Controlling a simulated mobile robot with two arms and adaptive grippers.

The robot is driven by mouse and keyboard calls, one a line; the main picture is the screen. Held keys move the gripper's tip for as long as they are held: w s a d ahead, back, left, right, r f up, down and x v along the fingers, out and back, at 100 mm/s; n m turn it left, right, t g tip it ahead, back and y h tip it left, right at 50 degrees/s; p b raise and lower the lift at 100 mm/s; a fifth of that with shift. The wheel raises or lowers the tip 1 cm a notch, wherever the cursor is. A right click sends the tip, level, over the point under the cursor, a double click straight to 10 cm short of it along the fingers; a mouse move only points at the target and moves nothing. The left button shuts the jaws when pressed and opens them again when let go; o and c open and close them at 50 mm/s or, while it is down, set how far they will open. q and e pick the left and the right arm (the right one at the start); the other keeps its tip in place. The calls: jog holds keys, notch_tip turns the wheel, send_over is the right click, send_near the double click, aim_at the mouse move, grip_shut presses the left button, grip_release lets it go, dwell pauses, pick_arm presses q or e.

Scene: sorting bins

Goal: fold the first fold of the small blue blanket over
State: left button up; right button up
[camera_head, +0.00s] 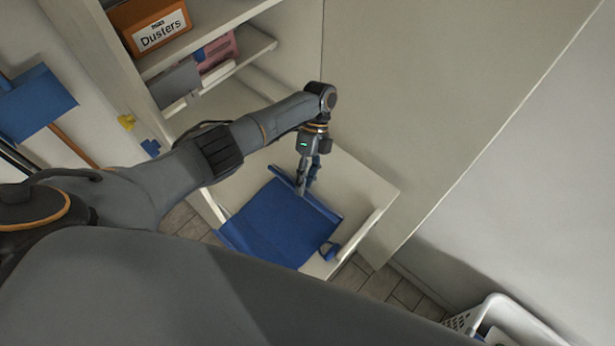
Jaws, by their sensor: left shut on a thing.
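The small blue blanket (272,228) lies on a white shelf board (362,183) in the middle of the view. A raised strip of it runs along its upper right edge, under my gripper. My left gripper (303,186) points down at that edge and is shut on the blanket there. The fingertips are small in the view and partly merge with the blue cloth. My left arm comes in from the left above the board. My right gripper is not in view.
An orange box labelled "Dusters" (155,24) stands on an upper shelf, with grey and pink items on the shelf below. A small blue object (330,250) lies by the blanket's right corner. A white basket (509,318) stands at the lower right.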

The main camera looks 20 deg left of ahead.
pick_arm(q)
jog(key=shift+o, duration=0.5)
jog(key=shift+c, duration=0.5)
jog(key=shift+f, duration=0.1)
jog(key=shift+s+a+f, duration=0.15)
jog(key=shift+s+f, duration=0.35)
jog(key=shift+s, duration=0.05)
jog(key=shift+s+a+f, duration=0.15)
jog(key=shift+s+f, duration=0.4)
jog(key=shift+f, duration=0.15)
jog(key=o, duration=0.4)
